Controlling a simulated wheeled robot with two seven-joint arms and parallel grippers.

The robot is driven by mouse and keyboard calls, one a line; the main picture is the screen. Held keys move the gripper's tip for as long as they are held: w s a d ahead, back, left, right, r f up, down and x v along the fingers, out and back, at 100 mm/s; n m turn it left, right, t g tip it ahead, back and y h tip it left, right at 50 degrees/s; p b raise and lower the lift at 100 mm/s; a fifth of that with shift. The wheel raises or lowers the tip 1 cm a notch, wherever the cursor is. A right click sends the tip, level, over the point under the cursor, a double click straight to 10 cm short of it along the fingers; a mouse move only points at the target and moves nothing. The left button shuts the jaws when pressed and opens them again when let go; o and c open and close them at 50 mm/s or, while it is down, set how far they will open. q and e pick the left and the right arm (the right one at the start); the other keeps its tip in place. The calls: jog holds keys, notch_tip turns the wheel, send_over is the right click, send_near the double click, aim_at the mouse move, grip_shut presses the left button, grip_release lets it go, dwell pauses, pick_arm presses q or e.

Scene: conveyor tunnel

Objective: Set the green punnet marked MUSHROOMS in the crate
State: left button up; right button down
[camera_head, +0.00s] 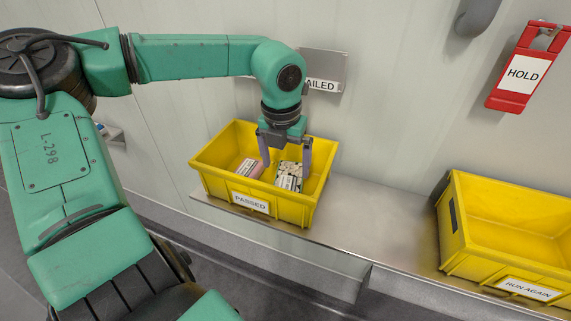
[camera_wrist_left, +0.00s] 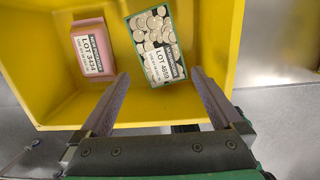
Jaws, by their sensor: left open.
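A green-edged punnet of pale mushrooms (camera_head: 290,175) lies inside the yellow crate marked PASSED (camera_head: 210,178), on the crate's floor. In the left wrist view the punnet (camera_wrist_left: 155,42) has a label with a LOT number; its name line is too small to read. My left gripper (camera_head: 286,172) reaches down into the crate over the punnet. Its two fingers (camera_wrist_left: 160,76) are spread apart, and nothing is clamped between them. The fingers hide a little of the punnet in the head view. My right gripper is not in view.
A pink labelled pack (camera_wrist_left: 90,48) lies beside the punnet in the same crate. Another yellow crate, marked RUN AGAIN (camera_head: 515,225), stands to the right and looks empty. Bare metal shelf (camera_head: 380,225) lies between the crates. A red HOLD tag holder (camera_head: 522,75) is on the wall.

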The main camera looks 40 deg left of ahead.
pick_arm(q)
notch_tip(320, 180, up, 11)
jog(key=s, duration=0.1)
jog(key=shift+s+d, duration=0.2)
jog(key=shift+d, duration=0.05)
